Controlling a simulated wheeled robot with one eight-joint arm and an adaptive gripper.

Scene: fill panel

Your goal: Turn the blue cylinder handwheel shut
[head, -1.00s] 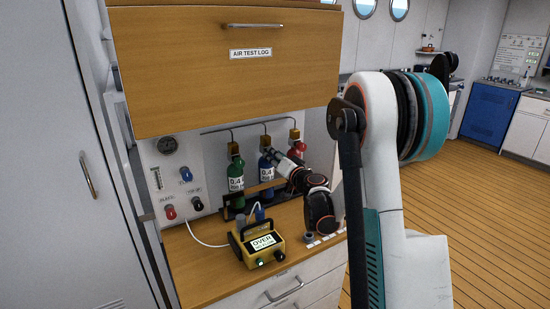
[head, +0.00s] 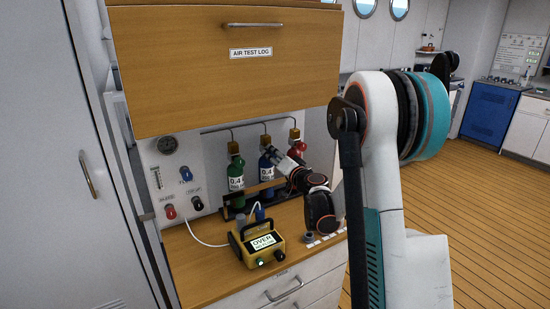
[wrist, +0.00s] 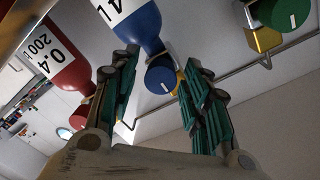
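The blue cylinder (head: 266,172) stands between the green and red ones in the head view, its top partly hidden by my gripper (head: 272,151). In the wrist view the blue cylinder (wrist: 134,22) hangs in from the top, as the picture is turned over. Its round blue handwheel (wrist: 162,80) has a white mark on its face. My gripper (wrist: 158,68) is open, with one finger on each side of the handwheel in the picture. The right finger looks very near the wheel's edge; I cannot tell whether it touches.
The green cylinder (head: 236,174) and red cylinder (head: 297,148) stand close on either side. A thin pipe (wrist: 230,78) runs behind the fingers. A yellow meter reading OVER (head: 258,245) sits on the wooden counter (head: 205,272). The wooden cabinet (head: 225,80) overhangs the cylinders.

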